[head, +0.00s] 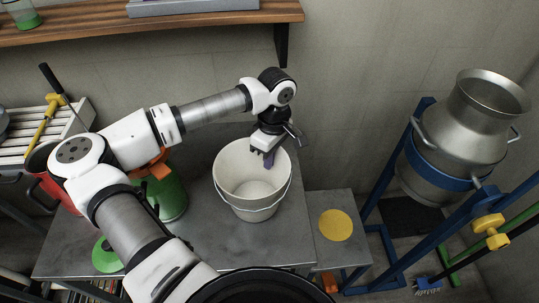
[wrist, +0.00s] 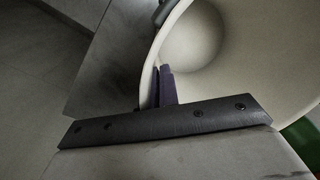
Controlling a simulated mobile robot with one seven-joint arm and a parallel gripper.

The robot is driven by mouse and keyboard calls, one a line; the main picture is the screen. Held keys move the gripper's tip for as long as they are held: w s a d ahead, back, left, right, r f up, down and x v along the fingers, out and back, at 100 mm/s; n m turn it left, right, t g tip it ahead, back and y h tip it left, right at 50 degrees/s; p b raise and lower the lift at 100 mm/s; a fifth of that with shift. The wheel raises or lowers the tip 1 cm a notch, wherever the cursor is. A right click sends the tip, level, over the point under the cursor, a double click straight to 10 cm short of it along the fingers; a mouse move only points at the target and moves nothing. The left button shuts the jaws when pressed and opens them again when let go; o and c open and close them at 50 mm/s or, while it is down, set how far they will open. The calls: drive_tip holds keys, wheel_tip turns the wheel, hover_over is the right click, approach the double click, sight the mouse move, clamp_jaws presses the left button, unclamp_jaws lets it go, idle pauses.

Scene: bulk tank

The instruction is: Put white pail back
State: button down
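The white pail (head: 250,192) is upright at the right part of the grey metal table (head: 210,240), its wire handle down along the near side. I cannot tell whether its base rests on the table. My gripper (head: 266,158) is at the pail's far rim, with purple fingers reaching down inside the mouth. In the wrist view the purple fingers (wrist: 166,86) are close together beside the pale rim of the pail (wrist: 215,60). Whether the rim is pinched between them is not clear. The pail's interior looks empty.
A yellow disc (head: 335,225) lies on a lower grey stand right of the table. A green disc (head: 105,254) lies at the table's left. A green container (head: 172,197) and red bucket (head: 58,190) stand left. A metal can (head: 470,130) hangs in a blue frame at right.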

drive_tip(key=shift+f+b, duration=0.15)
drive_tip(key=shift+b, duration=0.15)
drive_tip(key=c, duration=1.7)
unclamp_jaws()
drive_tip(key=shift+r+p, duration=0.25)
drive_tip(key=shift+p, duration=0.1)
drive_tip(key=shift+w+r+b, duration=0.1)
drive_tip(key=shift+r+b, duration=0.25)
drive_tip(key=shift+b, duration=0.05)
drive_tip(key=r+b, duration=0.1)
drive_tip(key=r, duration=0.2)
drive_tip(key=r+b, duration=0.1)
drive_tip(key=r, duration=0.3)
drive_tip(key=w+d+r+b, duration=0.1)
drive_tip(key=r, duration=0.3)
